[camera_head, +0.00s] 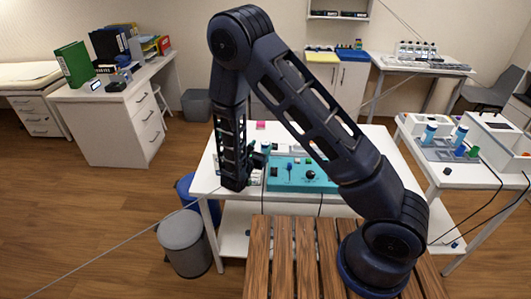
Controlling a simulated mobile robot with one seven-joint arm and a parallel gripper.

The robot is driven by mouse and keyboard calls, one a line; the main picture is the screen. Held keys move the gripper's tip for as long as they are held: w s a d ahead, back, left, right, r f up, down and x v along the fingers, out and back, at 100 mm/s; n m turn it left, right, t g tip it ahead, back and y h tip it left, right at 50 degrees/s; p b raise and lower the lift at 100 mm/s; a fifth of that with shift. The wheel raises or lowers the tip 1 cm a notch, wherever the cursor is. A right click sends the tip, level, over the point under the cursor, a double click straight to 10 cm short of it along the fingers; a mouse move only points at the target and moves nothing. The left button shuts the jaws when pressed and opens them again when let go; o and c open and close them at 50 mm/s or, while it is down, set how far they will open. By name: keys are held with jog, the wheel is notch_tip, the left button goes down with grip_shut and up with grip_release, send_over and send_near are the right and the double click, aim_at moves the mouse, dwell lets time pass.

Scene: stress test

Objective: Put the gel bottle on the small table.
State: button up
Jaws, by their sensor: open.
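My arm reaches up from the slatted wooden surface and bends down over the white table (375,131) in the middle. My gripper (258,161) is at its lower end, small and dark, beside the left end of the teal device. It is open, and I see nothing held in it. A blue bottle (429,133) and another blue bottle (460,136) stand on the right-hand white table (455,181). I cannot tell which is the gel bottle. A small blue-topped item (266,147) is close by my gripper, partly hidden. I cannot tell which table is the small one.
The teal device (300,174) fills much of the middle table, with cables at its front. A grey bin (184,243) stands left of this table. A white desk (110,118) with binders is at the back left. The floor between them is clear.

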aim_at(263, 146)
jog(key=shift+f, duration=0.7)
jog(key=x, duration=0.5)
jog(key=c, duration=1.2)
notch_tip(263, 146, up, 19)
jog(key=w+d+f, duration=0.3)
jog(key=w+d, duration=1.1)
jog(key=w+d+f, duration=0.3)
jog(key=d, duration=0.6)
jog(key=w+d+f+n+y, duration=0.1)
jog(key=w+d+f, duration=0.2)
jog(key=d, duration=0.7)
jog(key=shift+w+d+f+t+y, duration=0.2)
jog(key=shift+w+f+t+y, duration=0.15)
jog(key=shift+w, duration=0.4)
